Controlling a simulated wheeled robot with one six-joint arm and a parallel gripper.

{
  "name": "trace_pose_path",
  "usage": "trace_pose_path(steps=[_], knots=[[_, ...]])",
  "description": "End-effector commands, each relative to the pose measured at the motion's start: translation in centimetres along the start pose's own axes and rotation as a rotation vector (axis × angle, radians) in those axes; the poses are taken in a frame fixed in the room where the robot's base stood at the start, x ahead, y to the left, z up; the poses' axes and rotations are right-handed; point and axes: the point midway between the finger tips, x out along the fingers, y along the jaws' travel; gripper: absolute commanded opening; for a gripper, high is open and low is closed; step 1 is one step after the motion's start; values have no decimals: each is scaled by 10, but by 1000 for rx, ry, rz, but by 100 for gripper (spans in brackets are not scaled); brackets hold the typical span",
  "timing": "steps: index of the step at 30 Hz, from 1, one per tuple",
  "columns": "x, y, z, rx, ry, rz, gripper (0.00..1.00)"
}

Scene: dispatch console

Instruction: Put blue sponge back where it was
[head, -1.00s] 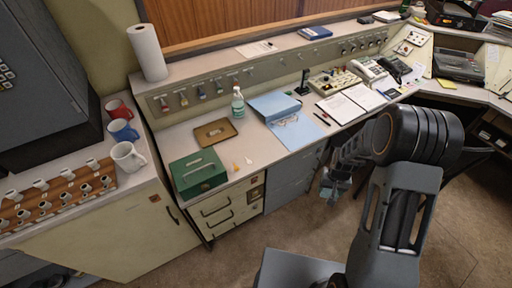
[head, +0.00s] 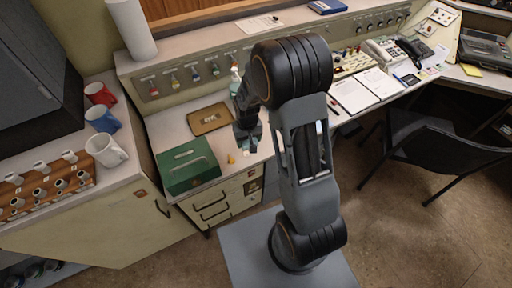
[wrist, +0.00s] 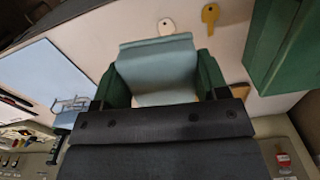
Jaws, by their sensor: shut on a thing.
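My gripper (head: 248,141) is over the left part of the console desk (head: 176,125), to the right of the green cash box (head: 187,166). In the wrist view my gripper (wrist: 161,68) is shut on the blue sponge (wrist: 155,58), a pale blue block between its two green fingers. The desk top shows beyond the sponge, with a white tag (wrist: 166,26) and a yellow tag (wrist: 210,14) lying on it. I cannot tell exactly how high the sponge is above the desk. In the head view my arm hides most of it.
A brown tray (head: 194,126) lies behind the cash box. A clear bottle (head: 235,75) is partly hidden by my arm. The blue folder (wrist: 42,78) lies on the desk to the left in the wrist view. Mugs (head: 106,150) stand on the left cabinet.

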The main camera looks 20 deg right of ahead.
Motion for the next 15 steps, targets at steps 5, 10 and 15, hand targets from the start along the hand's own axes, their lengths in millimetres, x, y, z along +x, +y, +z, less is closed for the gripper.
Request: trace_pose_path(steps=[5, 10, 15], knots=[[-2, -7, 12, -37, 10, 0, 33], [-17, -13, 37, -71, 5, 0, 33], [-26, -15, 63, -92, 0, 0, 33]])
